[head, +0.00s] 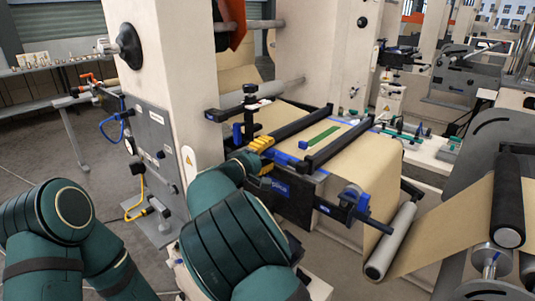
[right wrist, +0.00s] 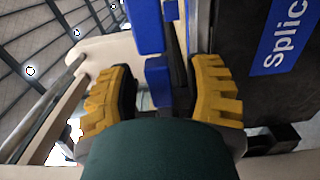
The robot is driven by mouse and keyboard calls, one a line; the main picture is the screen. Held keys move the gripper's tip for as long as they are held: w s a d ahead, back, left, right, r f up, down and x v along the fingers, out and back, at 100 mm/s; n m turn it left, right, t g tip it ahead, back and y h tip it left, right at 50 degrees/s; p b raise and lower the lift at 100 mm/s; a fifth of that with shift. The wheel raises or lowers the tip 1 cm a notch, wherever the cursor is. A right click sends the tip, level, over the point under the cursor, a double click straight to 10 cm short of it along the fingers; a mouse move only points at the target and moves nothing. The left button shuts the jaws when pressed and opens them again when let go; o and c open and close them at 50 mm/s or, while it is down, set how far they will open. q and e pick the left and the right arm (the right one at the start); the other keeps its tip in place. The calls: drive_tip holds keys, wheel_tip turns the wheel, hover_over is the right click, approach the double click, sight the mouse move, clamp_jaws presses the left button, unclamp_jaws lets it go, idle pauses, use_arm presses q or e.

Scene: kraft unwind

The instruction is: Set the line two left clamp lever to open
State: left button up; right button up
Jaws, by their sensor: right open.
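The splice table (head: 342,141) is a kraft-covered bench with two black clamp bars across it. A blue lever (head: 238,137) stands steeply at the left bar's near end, just beyond my right gripper (head: 256,152). In the right wrist view, a blue lever part (right wrist: 157,85) lies between the yellow fingers of my right gripper (right wrist: 163,88). The fingers are apart, with visible gaps on both sides, and do not hold it. Another blue lever (head: 354,200) is at the right bar's near end. My left arm is at lower left; its gripper is out of frame.
A dark panel with a blue label (right wrist: 285,45) is close to the right finger in the right wrist view. A pale machine column (head: 155,60) with a grey control panel (head: 150,150) stands left of the table. A grey roller (head: 390,243) is at right.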

clamp_jaws()
use_arm(q)
drive_tip(key=shift+r, duration=0.15)
use_arm(e)
drive_tip(key=shift+r, duration=0.15)
